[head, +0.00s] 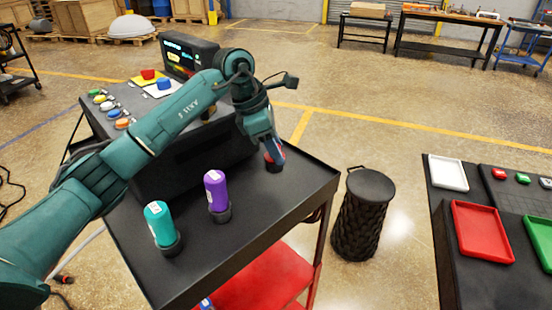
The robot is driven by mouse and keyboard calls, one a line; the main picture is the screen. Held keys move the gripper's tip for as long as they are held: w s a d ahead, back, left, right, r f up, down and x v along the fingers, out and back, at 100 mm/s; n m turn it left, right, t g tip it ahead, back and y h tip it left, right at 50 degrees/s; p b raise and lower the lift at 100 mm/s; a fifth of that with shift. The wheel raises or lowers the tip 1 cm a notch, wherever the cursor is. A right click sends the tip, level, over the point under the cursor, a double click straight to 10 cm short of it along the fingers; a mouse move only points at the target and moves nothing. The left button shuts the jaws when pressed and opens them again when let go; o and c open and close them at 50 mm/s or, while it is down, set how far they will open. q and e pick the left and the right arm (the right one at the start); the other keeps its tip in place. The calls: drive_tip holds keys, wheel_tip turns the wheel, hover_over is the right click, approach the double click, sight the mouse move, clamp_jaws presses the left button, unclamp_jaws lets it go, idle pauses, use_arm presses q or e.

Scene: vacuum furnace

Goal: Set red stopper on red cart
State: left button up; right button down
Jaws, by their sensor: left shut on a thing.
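The red cart has a dark top (240,240) and a red lower shelf (265,280). My left gripper (274,152) points down at the far right part of the cart top and is shut on the red stopper (281,156). The fingers hide most of the stopper, and its dark base is low, at or just above the top; I cannot tell if it touches. A purple stopper (215,190) and a teal stopper (158,224) stand upright in dark bases on the same top. My right gripper is not in view.
A dark furnace box with a control display (185,55) stands behind the cart top, with coloured buttons (122,123) at its left. A black woven bin (366,208) stands right of the cart. A dark table with a red tray (482,232) and a white tray (448,173) is at right.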

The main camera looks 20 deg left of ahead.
sight(271, 167)
use_arm(q)
wheel_tip(271, 167, down, 4)
drive_tip(key=shift+r+p, duration=0.15)
drive_tip(key=shift+p, duration=0.3)
drive_tip(key=shift+w+f, duration=0.1)
drive_tip(key=shift+f, duration=0.1)
drive_tip(key=shift+f, duration=0.1)
drive_tip(key=o, duration=1.1)
